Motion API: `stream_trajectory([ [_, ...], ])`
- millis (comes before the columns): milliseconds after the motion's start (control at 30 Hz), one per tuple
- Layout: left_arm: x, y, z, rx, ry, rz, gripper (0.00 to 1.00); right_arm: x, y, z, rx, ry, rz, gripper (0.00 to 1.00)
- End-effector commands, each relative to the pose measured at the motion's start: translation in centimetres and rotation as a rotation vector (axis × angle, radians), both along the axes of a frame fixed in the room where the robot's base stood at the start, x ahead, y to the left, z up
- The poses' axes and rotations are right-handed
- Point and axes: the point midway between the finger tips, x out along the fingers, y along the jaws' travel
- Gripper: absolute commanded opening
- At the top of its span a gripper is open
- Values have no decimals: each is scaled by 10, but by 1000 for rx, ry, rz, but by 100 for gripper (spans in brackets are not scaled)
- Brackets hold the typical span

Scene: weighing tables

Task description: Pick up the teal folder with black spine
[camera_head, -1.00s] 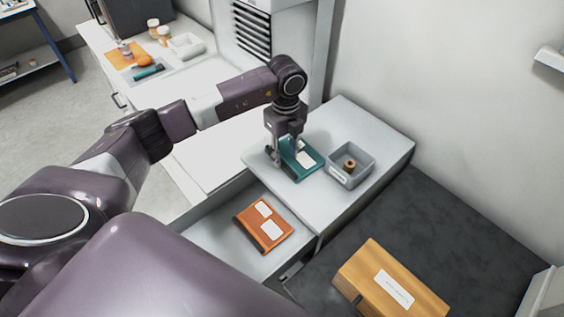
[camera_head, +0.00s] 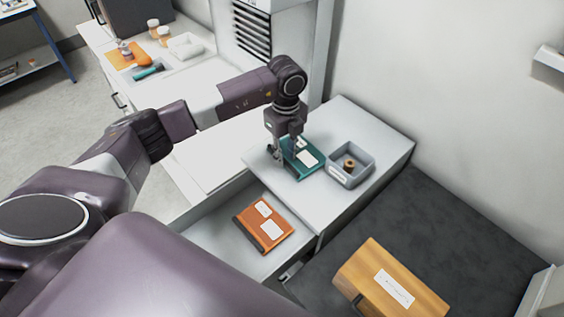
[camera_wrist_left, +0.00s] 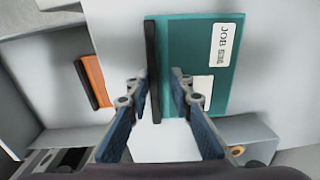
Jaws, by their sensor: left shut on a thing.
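The teal folder (camera_head: 312,169) with a black spine (camera_wrist_left: 151,70) and white labels lies on the raised light grey worktop in the head view. In the left wrist view the teal cover (camera_wrist_left: 190,35) shows a label reading "JOB". My left gripper (camera_head: 285,158) points down over the spine side of the folder. In the wrist view its two blue-grey fingers (camera_wrist_left: 160,76) straddle the spine edge, shut on the folder. Part of the spine is hidden by the gripper in the head view. My right gripper is not in view.
A grey bin (camera_head: 349,180) holding a brown spool (camera_head: 349,165) stands right of the folder. An orange folder (camera_head: 268,226) lies on a lower surface in front. A wooden box (camera_head: 370,262) sits on the dark mat. A far counter holds small jars (camera_head: 163,33).

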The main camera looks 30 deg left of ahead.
Motion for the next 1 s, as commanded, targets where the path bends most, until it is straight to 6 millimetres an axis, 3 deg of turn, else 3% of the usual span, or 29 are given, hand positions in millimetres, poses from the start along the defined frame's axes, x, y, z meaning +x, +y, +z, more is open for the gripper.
stream_trajectory([
  [33, -4, -2, -9, 0, 11, -3, 0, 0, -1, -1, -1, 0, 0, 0],
  [567, -3, -2, -2, 0, 9, -3, 0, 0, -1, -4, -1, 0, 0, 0],
  [767, -1, -1, 25, 0, 2, -2, 0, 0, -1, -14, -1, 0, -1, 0],
  [1000, 0, 0, 86, 0, -4, -2, 0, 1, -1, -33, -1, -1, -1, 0],
])
